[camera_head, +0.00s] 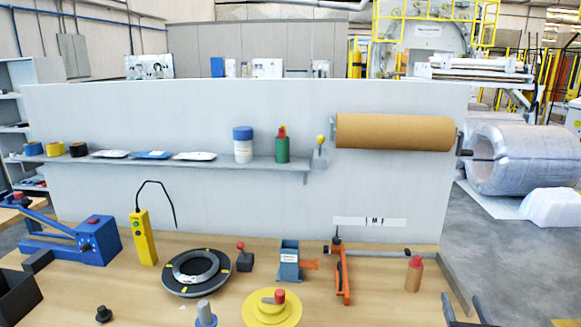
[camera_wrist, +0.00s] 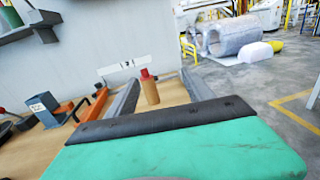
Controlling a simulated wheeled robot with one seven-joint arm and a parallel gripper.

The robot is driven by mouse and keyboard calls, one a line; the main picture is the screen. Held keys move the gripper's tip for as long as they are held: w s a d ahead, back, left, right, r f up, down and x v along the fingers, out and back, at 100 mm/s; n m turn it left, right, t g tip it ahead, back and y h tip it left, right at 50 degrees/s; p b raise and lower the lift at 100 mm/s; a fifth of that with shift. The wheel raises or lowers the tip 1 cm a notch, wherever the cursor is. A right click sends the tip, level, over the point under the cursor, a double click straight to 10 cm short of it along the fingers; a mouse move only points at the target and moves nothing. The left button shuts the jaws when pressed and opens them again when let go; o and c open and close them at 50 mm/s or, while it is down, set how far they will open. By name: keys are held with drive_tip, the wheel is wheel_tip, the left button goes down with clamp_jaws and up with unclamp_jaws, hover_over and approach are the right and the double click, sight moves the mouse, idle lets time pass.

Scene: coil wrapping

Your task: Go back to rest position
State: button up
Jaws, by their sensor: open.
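My gripper (camera_head: 465,296) shows at the lower right of the head view, over or just off the right front of the workbench (camera_head: 380,300). A tan bottle with a red cap (camera_head: 413,275) stands upright on the bench, beyond and left of the fingers. The bottle (camera_wrist: 150,90) lines up between the fingers in the wrist view, but stands apart from them in the head view.
Left of the bottle are an orange clamp tool (camera_head: 342,275), a blue-grey device (camera_head: 289,262), a yellow round base (camera_head: 262,308) and a black ring (camera_head: 196,270). A brown paper roll (camera_head: 394,132) hangs on the panel. Open floor lies right, before wrapped coils (camera_head: 508,158).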

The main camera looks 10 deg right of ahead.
drive_tip(key=w+a+f+n+g+y+b, duration=0.1)
drive_tip(key=w+a+f+n+y, duration=0.15)
drive_tip(key=a+n, duration=0.4)
drive_tip(key=w+a+f+n+g+y, duration=0.1)
drive_tip(key=w+a+n+y, duration=0.3)
drive_tip(key=a, duration=0.3)
drive_tip(key=w+a+f+n+g+y+b, duration=0.1)
drive_tip(key=w+a+n+g+y, duration=0.15)
drive_tip(key=a+n, duration=0.45)
drive_tip(key=s+a+f+n+g, duration=0.1)
drive_tip(key=s+a+n+g, duration=0.1)
drive_tip(key=a+n, duration=0.3)
drive_tip(key=s+a+f+n+g+b, duration=0.1)
drive_tip(key=s+a+n, duration=0.1)
drive_tip(key=a+n, duration=0.3)
drive_tip(key=s+a+f+n+g+b, duration=0.1)
drive_tip(key=s+a+n+g, duration=0.1)
drive_tip(key=a+n, duration=0.3)
drive_tip(key=shift+s+n+g, duration=0.25)
drive_tip(key=shift+s+g, duration=0.1)
drive_tip(key=shift+s, duration=0.1)
drive_tip(key=s+a+n+g+h+b, duration=0.1)
drive_tip(key=s+a+n+g, duration=0.1)
drive_tip(key=s+n, duration=0.5)
drive_tip(key=shift+s+a+r+g, duration=0.3)
drive_tip(key=shift+s+a, duration=0.25)
drive_tip(key=shift+s, duration=0.3)
